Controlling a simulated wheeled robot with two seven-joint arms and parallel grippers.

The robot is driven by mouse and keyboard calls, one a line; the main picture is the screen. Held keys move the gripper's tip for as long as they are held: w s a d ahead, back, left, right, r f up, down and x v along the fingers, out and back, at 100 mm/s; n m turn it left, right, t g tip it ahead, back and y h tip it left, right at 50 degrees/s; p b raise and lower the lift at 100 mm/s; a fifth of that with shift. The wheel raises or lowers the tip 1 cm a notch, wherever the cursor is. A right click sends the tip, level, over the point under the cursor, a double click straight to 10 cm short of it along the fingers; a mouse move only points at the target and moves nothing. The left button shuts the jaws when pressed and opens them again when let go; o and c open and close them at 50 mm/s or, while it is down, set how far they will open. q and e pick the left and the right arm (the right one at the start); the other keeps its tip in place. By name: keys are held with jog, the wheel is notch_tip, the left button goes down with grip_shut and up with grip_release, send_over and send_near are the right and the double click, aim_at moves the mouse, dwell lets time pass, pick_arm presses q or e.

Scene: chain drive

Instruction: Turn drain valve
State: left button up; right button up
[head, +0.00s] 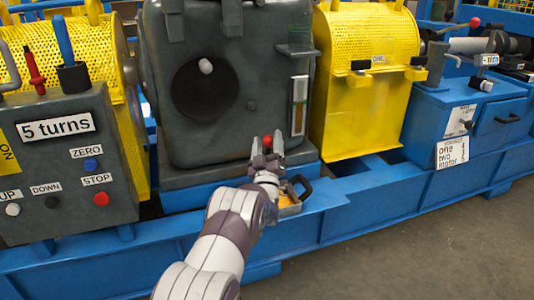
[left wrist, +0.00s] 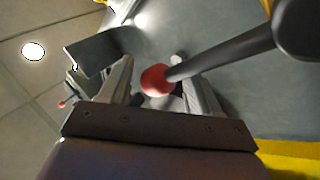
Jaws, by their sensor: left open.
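The drain valve shows as a red ball knob (head: 267,141) low on the front of the dark grey gearbox housing. In the left wrist view the red knob (left wrist: 156,80) is on the end of a dark lever (left wrist: 225,53), which runs to a round dark hub at the upper right. My left gripper (head: 267,146) is open, with its fingers on either side of the knob. In the left wrist view the knob lies between the two fingers; I cannot tell whether either touches it. My right gripper is not in view.
The grey housing (head: 240,125) has a round dark opening and a sight gauge (head: 299,105) right of the knob. An orange tray with a black handle (head: 299,188) is below the gripper. A control box (head: 65,165) stands left, a yellow guard (head: 362,110) right. Floor in front is clear.

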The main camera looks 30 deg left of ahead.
pick_arm(q)
jog(key=p+v, duration=0.3)
jog(key=v, duration=0.7)
jog(key=shift+s, duration=0.35)
jog(key=shift+d+f, duration=0.1)
jog(key=shift+d, duration=0.05)
